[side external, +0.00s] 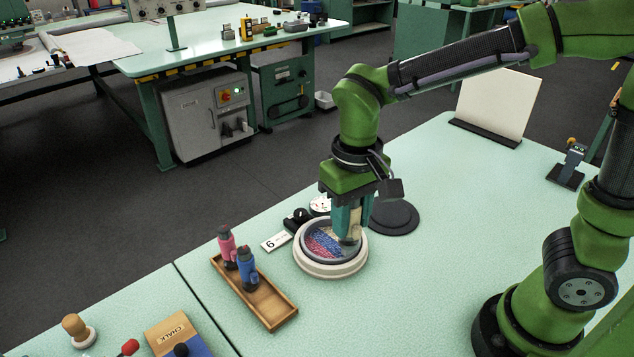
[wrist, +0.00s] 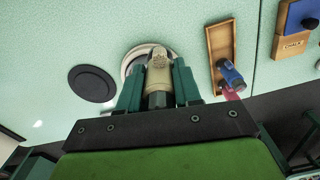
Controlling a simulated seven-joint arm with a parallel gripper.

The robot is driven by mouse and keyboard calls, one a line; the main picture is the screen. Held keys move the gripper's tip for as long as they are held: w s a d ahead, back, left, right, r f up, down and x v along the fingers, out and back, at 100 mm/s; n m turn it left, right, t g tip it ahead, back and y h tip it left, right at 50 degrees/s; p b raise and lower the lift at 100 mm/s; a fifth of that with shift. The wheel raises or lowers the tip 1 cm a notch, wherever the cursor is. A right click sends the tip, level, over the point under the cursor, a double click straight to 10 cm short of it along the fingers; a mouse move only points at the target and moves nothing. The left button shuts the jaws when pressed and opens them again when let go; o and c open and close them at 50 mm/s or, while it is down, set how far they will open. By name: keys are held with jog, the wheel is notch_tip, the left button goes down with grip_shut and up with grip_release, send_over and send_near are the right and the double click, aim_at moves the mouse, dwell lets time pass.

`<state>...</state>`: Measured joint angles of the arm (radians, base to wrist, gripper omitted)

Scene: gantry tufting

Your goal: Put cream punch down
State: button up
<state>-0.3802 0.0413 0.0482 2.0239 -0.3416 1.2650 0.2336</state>
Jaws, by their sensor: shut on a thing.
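My gripper (side external: 347,213) is shut on the cream punch (wrist: 158,72), which sits between its teal fingers in the wrist view. In the side view, the fingers hide most of the punch. The gripper is low over the right part of a round cream-rimmed hoop (side external: 331,272). The hoop's face carries red, blue and cream tufting. I cannot tell whether the punch touches it. A wooden tray (side external: 271,313) stands left of the hoop. A pink punch (side external: 227,245) and a blue punch (side external: 247,268) stand in its far part; its near part is bare.
A black disc (side external: 395,216) lies right of the hoop. A card marked 6 (side external: 276,241) and small dark items lie behind it. A chalk box (side external: 178,333) and a wooden-knobbed stamp (side external: 77,329) are at the front left. The table right of the hoop is mostly clear.

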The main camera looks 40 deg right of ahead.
jog(key=s+a+n, duration=0.3)
jog(key=s+n, duration=0.1)
jog(key=s, duration=0.3)
notch_tip(320, 180, down, 8)
jog(key=w+a, duration=0.3)
jog(key=w, duration=0.1)
jog(key=w+a+f, duration=0.1)
jog(key=w+a, duration=0.2)
jog(key=w, duration=0.1)
jog(key=w+a+f, duration=0.1)
jog(key=w+a, duration=0.2)
jog(key=w, duration=0.2)
jog(key=shift+w+a+f, duration=0.1)
jog(key=shift+a+f, duration=0.05)
jog(key=shift+a, duration=0.25)
jog(key=shift+f, duration=1.45)
jog(key=shift+f, duration=0.2)
jog(key=o, duration=0.9)
jog(key=shift+o, duration=0.2)
